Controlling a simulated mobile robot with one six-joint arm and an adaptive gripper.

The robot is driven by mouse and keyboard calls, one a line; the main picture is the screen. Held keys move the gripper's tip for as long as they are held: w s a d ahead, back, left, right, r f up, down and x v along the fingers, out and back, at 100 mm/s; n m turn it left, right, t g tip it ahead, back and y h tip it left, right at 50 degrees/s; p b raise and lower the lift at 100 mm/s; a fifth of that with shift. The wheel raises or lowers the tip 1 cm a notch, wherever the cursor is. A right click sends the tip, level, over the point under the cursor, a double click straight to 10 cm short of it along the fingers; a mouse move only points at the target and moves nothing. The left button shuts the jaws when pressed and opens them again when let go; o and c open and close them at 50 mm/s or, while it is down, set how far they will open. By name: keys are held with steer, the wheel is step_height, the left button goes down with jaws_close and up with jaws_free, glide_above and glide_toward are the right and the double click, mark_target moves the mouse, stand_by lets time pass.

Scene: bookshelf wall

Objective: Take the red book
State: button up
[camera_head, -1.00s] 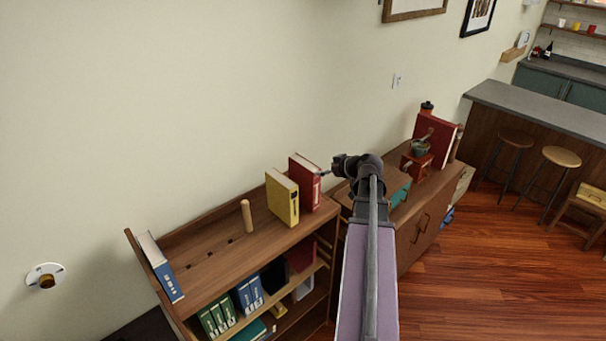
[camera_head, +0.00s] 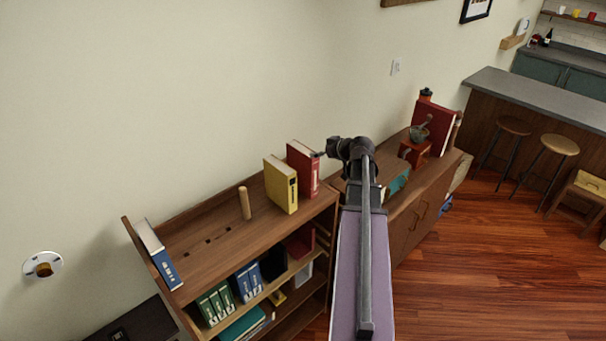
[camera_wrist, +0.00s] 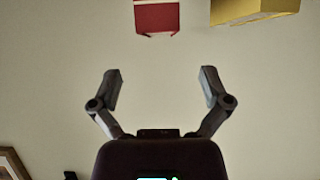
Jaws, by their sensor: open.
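The red book (camera_head: 303,168) stands upright on top of the bookshelf, right beside a yellow book (camera_head: 281,184). In the wrist view the red book (camera_wrist: 157,16) shows at the top edge, partly cut off, with the yellow book (camera_wrist: 252,10) to its right. My gripper (camera_wrist: 161,86) is open and empty, its two fingers spread apart, with the red book beyond the fingertips and not between them. In the head view my gripper (camera_head: 322,154) is small and partly hidden by my arm, close to the right of the red book's upper part.
The bookshelf (camera_head: 235,247) holds several books on its lower shelf. A wooden peg (camera_head: 244,203) and a blue book (camera_head: 157,255) stand on its top. A wooden cabinet (camera_head: 421,212) to the right bears another red book (camera_head: 432,127) and a grinder (camera_head: 414,151).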

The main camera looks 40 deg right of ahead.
mark_target(304, 149)
steer(key=shift+b+x, duration=0.75)
steer(key=shift+x, duration=1.45)
steer(key=shift+b+x, duration=1.2)
steer(key=shift+x, duration=1.35)
steer(key=shift+r, duration=0.1)
jaws_close()
steer(key=shift+w+r, duration=0.1)
steer(key=shift+r, duration=0.05)
